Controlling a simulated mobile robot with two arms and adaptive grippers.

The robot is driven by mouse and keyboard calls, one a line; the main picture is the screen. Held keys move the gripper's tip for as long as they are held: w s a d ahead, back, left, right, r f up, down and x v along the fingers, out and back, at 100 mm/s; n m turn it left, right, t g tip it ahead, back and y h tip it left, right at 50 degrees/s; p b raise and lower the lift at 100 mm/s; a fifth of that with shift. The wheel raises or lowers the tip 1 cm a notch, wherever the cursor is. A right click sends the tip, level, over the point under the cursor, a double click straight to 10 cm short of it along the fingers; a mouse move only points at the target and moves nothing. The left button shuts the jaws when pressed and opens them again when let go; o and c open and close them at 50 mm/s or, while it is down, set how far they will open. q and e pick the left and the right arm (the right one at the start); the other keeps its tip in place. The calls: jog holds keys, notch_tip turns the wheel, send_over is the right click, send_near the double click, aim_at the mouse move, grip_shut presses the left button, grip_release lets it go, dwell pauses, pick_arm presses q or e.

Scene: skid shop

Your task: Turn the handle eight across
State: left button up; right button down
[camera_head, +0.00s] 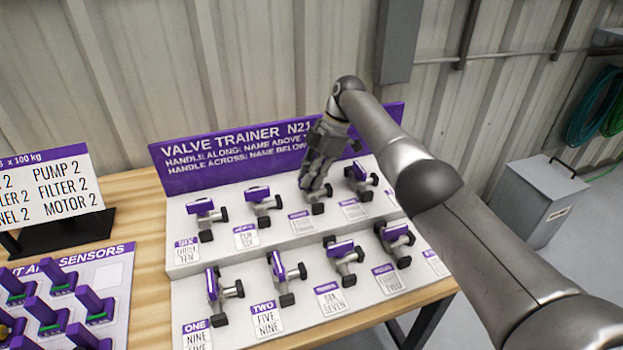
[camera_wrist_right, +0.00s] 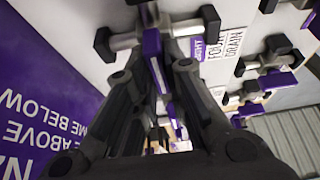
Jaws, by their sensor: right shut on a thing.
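The valve trainer is a white two-tier board (camera_head: 240,215) with a purple sign and rows of valves with purple handles. My right gripper (camera_head: 316,188) reaches down onto the third valve from the left in the upper row and is shut on its handle. In the right wrist view the purple handle (camera_wrist_right: 153,48) is between the fingers and appears to lie crosswise to its grey pipe. In the head view the gripper hides most of this handle.
Neighbouring upper valves stand close on both sides, such as the one at left (camera_head: 262,201) and at right (camera_head: 361,178). The lower row is in front, including valve ONE (camera_head: 213,285). A sensor panel (camera_head: 75,300) lies left; a grey bin (camera_head: 545,205) stands right.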

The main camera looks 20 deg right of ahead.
jog(key=shift+s+f, duration=0.2)
jog(key=shift+f, duration=0.15)
jog(key=c, duration=1.5)
grip_release()
jog(key=shift+r, duration=0.1)
jog(key=shift+w, duration=0.15)
jog(key=shift+r, duration=0.1)
jog(key=v, duration=0.7)
jog(key=shift+r, duration=0.2)
